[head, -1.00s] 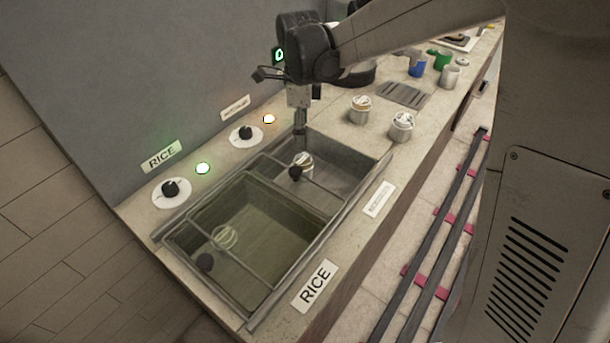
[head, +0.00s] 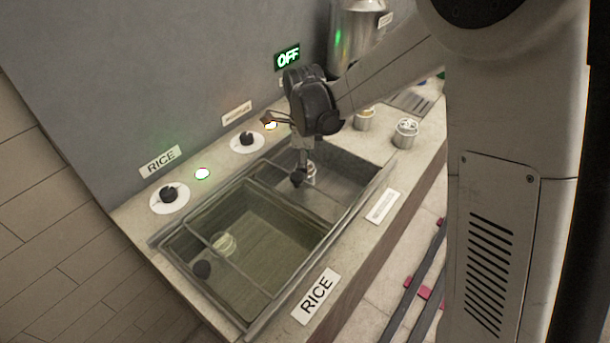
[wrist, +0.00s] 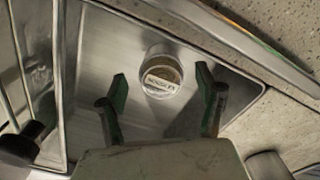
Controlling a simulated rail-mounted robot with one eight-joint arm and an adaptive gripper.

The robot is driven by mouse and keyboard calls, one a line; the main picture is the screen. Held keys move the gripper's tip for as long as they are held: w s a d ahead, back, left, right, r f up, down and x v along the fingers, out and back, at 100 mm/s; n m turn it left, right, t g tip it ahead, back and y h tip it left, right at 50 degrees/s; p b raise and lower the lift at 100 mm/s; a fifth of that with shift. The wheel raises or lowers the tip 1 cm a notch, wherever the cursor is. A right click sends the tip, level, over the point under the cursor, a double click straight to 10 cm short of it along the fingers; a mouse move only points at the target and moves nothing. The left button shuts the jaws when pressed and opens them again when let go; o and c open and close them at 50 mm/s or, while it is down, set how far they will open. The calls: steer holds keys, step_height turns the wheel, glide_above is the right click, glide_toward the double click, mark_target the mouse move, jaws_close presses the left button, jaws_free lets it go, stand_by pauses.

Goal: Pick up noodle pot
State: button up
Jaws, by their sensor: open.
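The noodle pot (wrist: 161,72) is a small round pot with a pale label on top, its print too blurred to read fully. It stands on the floor of the empty-looking metal well, and it shows partly in the head view (head: 311,172), where my gripper and a black knob hide some of it. My gripper (wrist: 161,78) is open, with one green-lined finger on each side of the pot and gaps visible between. In the head view my gripper (head: 304,157) points down into this well, just above the pot.
The rice well (head: 318,240) holds murky liquid and a submerged pot (head: 224,243). A black knob (head: 298,178) on a rod is close beside my gripper. Two pots (head: 365,118) (head: 406,131) stand on the counter. A large metal pot (head: 352,45) is at the back.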

steer(key=f, duration=0.4)
steer(key=shift+d+f+b, duration=0.25)
steer(key=shift+b, duration=0.1)
steer(key=shift+c, duration=0.5)
steer(key=c, duration=1.3)
